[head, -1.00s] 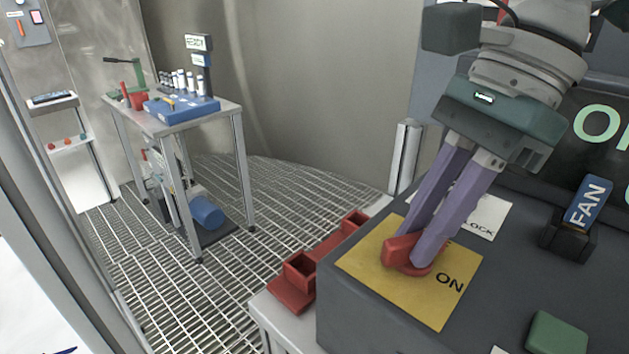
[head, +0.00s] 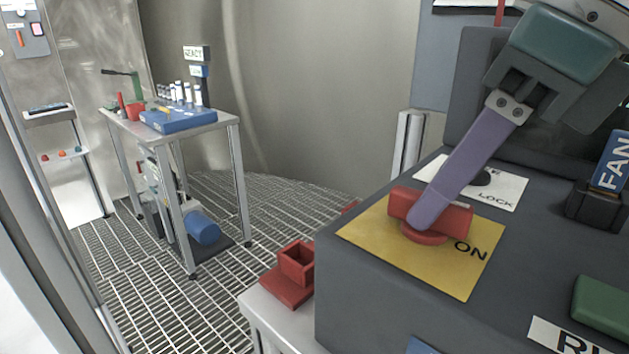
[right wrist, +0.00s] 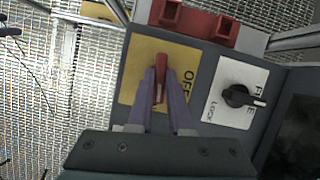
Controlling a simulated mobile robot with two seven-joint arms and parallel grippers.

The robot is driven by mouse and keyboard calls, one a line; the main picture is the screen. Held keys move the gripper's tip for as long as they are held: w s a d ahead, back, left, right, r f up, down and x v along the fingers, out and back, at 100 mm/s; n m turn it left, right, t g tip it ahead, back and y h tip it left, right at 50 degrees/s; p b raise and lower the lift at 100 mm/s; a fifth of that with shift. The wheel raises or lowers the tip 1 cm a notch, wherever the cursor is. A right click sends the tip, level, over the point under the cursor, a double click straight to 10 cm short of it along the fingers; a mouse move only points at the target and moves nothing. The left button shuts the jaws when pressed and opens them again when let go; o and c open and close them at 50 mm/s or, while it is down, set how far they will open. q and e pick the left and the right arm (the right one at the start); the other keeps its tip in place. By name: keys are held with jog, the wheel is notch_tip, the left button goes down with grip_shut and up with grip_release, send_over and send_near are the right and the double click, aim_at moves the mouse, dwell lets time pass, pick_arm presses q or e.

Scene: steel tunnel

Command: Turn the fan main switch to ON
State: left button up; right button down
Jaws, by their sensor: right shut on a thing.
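The fan main switch is a red handle (head: 455,217) on a round red base, set on a yellow plate (head: 372,234). The word ON shows on the plate at the handle's right in the head view; the word OFF shows beside the handle (right wrist: 160,75) in the right wrist view. My right gripper (head: 428,212) is shut on the red handle. One finger covers the handle's near face in the head view; the other finger is hidden. In the right wrist view my fingers (right wrist: 160,102) stand on both sides of the handle. My left gripper is not in view.
A white LOCK plate with a black knob (right wrist: 238,96) adjoins the yellow plate. A blue FAN tag (head: 612,162) and a green block (head: 603,303) are at right on the grey console. A red holder (head: 291,277) sits beside it. A workbench (head: 184,128) stands farther back.

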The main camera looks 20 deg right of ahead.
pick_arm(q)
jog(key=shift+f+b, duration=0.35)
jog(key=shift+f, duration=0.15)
pick_arm(e)
jog(key=shift+a+m, duration=0.1)
jog(key=shift+m, duration=0.7)
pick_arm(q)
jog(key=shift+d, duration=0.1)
pick_arm(e)
jog(key=c, duration=0.8)
grip_release()
jog(key=shift+h, duration=0.3)
jog(key=shift+c, duration=0.2)
